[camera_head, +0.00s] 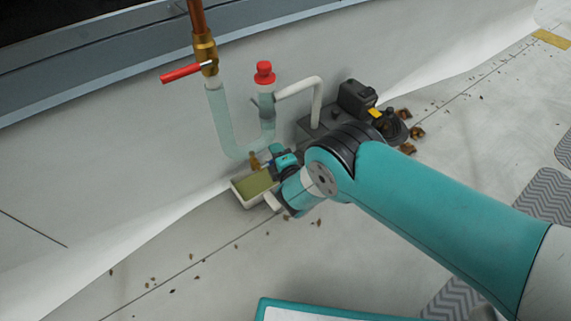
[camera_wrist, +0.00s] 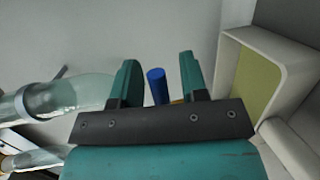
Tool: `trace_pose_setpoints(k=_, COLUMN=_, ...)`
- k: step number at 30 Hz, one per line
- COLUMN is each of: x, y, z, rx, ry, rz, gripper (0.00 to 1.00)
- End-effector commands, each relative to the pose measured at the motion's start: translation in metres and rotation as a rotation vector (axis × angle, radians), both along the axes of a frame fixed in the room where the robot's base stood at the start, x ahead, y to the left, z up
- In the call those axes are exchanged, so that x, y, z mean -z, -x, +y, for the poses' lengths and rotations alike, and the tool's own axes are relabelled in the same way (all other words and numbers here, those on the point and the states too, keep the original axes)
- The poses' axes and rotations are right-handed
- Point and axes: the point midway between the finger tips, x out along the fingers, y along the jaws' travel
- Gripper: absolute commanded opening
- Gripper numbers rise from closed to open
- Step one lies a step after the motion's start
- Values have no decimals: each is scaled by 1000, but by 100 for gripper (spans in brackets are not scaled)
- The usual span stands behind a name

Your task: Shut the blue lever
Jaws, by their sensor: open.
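The blue lever (camera_wrist: 157,86) shows in the wrist view as a short blue rod end between my gripper's two teal fingers. My gripper (camera_wrist: 158,76) is open, with a finger on each side of the lever and a visible gap to each. A bit of brass shows behind the lever at its lower right. In the head view my gripper (camera_head: 279,163) is low beside a small brass fitting (camera_head: 254,161), above the tray. My own wrist hides most of the lever there, and I cannot make it out clearly.
A white tray with a green inside (camera_head: 238,192) lies below the fitting; its rim (camera_wrist: 285,58) is close on the right in the wrist view. A clear U-shaped pipe (camera_head: 222,125) rises behind. A red lever (camera_head: 182,73) and red cap (camera_head: 264,72) are above. A dark pump (camera_head: 357,98) stands right.

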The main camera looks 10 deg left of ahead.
Motion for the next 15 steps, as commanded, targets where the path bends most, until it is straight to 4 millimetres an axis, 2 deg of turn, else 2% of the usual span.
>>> trace_pose_setpoints(k=5, x=-10, y=21, z=-12, rx=-4, ry=6, rz=2, gripper=40)
trace_pose_setpoints(k=15, x=-25, y=80, z=-49, rx=-6, ry=11, rz=2, gripper=40)
